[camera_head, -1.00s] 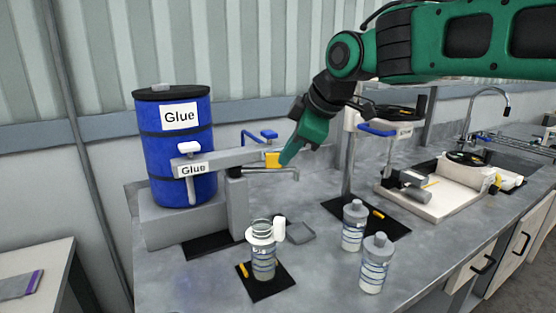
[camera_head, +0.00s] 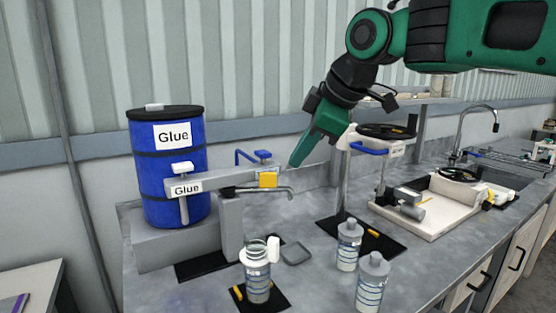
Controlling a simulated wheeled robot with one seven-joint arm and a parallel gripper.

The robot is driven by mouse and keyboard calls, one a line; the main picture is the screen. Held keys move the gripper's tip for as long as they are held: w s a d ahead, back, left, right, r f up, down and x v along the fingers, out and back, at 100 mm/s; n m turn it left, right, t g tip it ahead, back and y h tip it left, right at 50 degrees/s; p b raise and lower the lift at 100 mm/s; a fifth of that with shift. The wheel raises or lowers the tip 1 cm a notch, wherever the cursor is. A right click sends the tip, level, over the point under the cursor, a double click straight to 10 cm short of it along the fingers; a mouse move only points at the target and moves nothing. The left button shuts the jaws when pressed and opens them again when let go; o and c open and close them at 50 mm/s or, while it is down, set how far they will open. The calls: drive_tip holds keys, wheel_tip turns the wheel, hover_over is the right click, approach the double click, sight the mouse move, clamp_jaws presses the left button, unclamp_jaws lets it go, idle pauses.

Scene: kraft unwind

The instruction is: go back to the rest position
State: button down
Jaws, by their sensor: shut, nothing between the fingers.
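My gripper (camera_head: 294,163), green, is shut and empty. It hangs in the air above the worktop, pointing down and to the left. Its tip is just right of the yellow block (camera_head: 268,180) at the end of the grey arm of the glue station and looks apart from it. My arm reaches in from the upper right.
A blue glue drum (camera_head: 168,170) stands at the left. An open jar (camera_head: 257,270) sits on a black mat, with two bottles (camera_head: 348,245) (camera_head: 371,283) to its right. A stand with a blue handle (camera_head: 369,148) is close right of my gripper. A sink (camera_head: 505,172) is at the far right.

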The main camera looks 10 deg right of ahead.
drive_tip(key=s+d+f+m+g+h, duration=0.2)
drive_tip(key=s+d+f+m, duration=0.55)
drive_tip(key=d+f, duration=0.35)
drive_tip(key=s+d+f+m+g+h, duration=0.2)
drive_tip(key=s+d+f+m, duration=0.6)
drive_tip(key=d, duration=0.5)
drive_tip(key=s+d+f+m+g, duration=0.2)
drive_tip(key=s+f+m, duration=0.3)
drive_tip(key=s+f, duration=0.3)
drive_tip(key=s+d, duration=0.1)
drive_tip(key=s, duration=0.1)
drive_tip(key=shift+s+f+m+y, duration=0.2)
drive_tip(key=shift+s+m+y, duration=0.1)
drive_tip(key=shift+s+m, duration=0.05)
drive_tip(key=shift+w+f, duration=0.2)
drive_tip(key=shift+w, duration=0.45)
